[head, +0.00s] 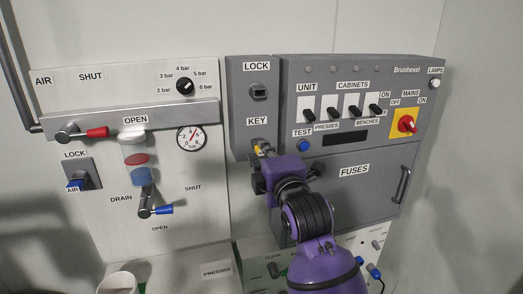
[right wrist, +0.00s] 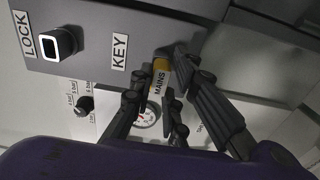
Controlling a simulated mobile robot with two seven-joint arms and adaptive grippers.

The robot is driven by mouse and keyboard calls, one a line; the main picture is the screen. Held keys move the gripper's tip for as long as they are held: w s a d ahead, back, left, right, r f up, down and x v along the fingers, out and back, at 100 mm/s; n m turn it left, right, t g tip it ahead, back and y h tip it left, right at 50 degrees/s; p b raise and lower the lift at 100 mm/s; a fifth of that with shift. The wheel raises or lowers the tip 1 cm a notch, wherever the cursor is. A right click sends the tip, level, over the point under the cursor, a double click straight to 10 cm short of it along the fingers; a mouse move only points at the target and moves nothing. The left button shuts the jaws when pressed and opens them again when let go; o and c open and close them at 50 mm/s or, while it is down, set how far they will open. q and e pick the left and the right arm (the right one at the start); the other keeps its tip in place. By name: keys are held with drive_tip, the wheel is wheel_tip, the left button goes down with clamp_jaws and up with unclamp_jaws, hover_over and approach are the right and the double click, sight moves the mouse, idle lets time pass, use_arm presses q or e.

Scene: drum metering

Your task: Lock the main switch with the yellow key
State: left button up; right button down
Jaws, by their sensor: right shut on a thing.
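The yellow key (head: 257,149) is at the KEY place, low on the narrow grey box (head: 238,104). In the right wrist view the key (right wrist: 161,66) carries a tag reading MAINS. My right gripper (head: 262,157) is at the box's lower edge with its fingers (right wrist: 160,82) shut on the key, partly hiding it. I cannot tell whether the key is still seated in its holder. The LOCK socket (head: 258,91) is above, and also shows in the right wrist view (right wrist: 62,42). The main switch (head: 406,124) is a red knob on a yellow plate. My left gripper is out of view.
The grey cabinet has a row of black switches (head: 331,110), a blue TEST button (head: 303,145) and a fuse door handle (head: 402,184) that sticks out. The air panel (head: 110,190) with levers and a gauge (head: 191,137) stands on the left. The space before the LOCK socket is clear.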

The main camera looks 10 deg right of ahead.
drive_tip(key=shift+s, duration=0.2)
drive_tip(key=shift+s, duration=1.9)
drive_tip(key=shift+s+d, duration=0.15)
drive_tip(key=shift+s, duration=1.9)
